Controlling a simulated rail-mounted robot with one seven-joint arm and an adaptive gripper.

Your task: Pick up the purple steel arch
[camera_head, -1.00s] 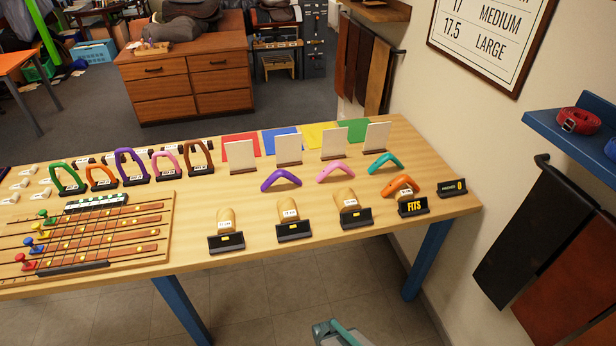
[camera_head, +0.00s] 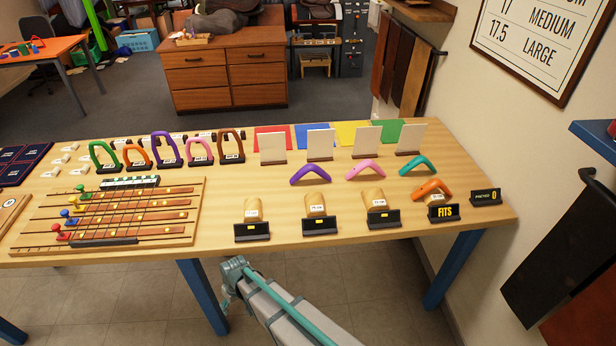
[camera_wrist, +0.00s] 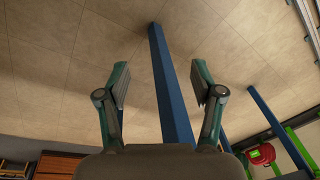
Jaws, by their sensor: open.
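A low purple arch (camera_head: 310,174), bent like a shallow V, stands on the table in the middle of the head view, in a row with a pink and a teal arch. A taller, narrow purple arch (camera_head: 166,149) stands in a labelled black holder further left; the frames do not show which one is steel. My gripper (camera_wrist: 160,84) is open and empty in the wrist view, its two fingers apart, with floor and a blue table leg beyond. No arch shows there. In the head view my arm is below the table's front edge, apart from both arches.
Several tan blocks with black stands, one of them (camera_head: 315,204), are in front of the low arches. An orange arch (camera_head: 432,189) rests on the FITS block. White panels (camera_head: 320,144) stand behind. A strung wooden board (camera_head: 110,218) lies left. The table's front edge is above my arm.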

